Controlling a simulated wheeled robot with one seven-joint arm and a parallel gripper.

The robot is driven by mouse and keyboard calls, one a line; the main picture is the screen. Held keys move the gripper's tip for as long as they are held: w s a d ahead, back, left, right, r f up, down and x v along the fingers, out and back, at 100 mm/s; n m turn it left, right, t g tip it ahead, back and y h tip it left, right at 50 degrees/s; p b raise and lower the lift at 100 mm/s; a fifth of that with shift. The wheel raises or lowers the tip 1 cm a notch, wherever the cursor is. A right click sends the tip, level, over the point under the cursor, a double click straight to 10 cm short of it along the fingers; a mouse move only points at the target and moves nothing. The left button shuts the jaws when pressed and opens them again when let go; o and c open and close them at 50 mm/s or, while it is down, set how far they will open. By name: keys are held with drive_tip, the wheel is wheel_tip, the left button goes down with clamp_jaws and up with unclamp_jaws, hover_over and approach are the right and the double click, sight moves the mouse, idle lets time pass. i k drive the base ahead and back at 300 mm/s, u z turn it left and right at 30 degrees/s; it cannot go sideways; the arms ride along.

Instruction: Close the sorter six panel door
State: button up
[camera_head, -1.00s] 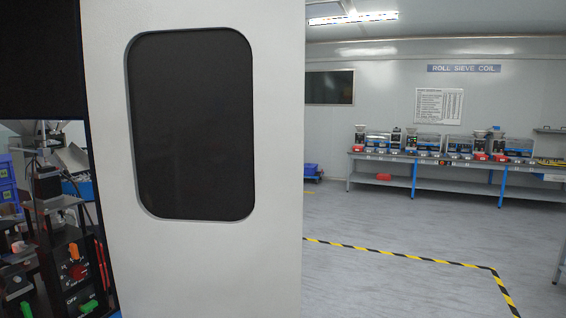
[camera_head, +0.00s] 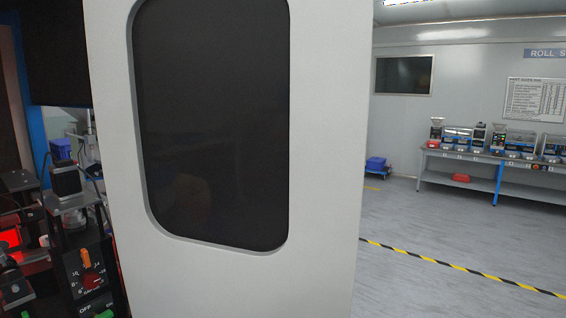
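The sorter's panel door (camera_head: 325,160) is a tall white panel with a dark rounded window (camera_head: 215,120). It fills the middle of the head view and stands open, swung out from the machine. The sorter's inside (camera_head: 60,230) shows to the left of the door, with dark equipment, a control panel with an orange knob (camera_head: 86,262) and a red-lit part (camera_head: 10,238). The door's top and bottom lie outside the view. My gripper is not in view, and no contact with the door can be seen.
To the right is open grey floor (camera_head: 420,225) with a yellow and black striped line (camera_head: 470,270). A bench (camera_head: 470,175) with several small machines stands at the far wall. A blue trolley (camera_head: 377,168) stands left of the bench.

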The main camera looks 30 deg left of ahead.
sight(232, 134)
drive_tip(key=i, duration=2.5)
drive_tip(key=u, duration=4.3)
drive_tip(key=i, duration=0.5)
drive_tip(key=z, duration=1.6)
drive_tip(key=k, duration=0.5)
drive_tip(key=u, duration=0.05)
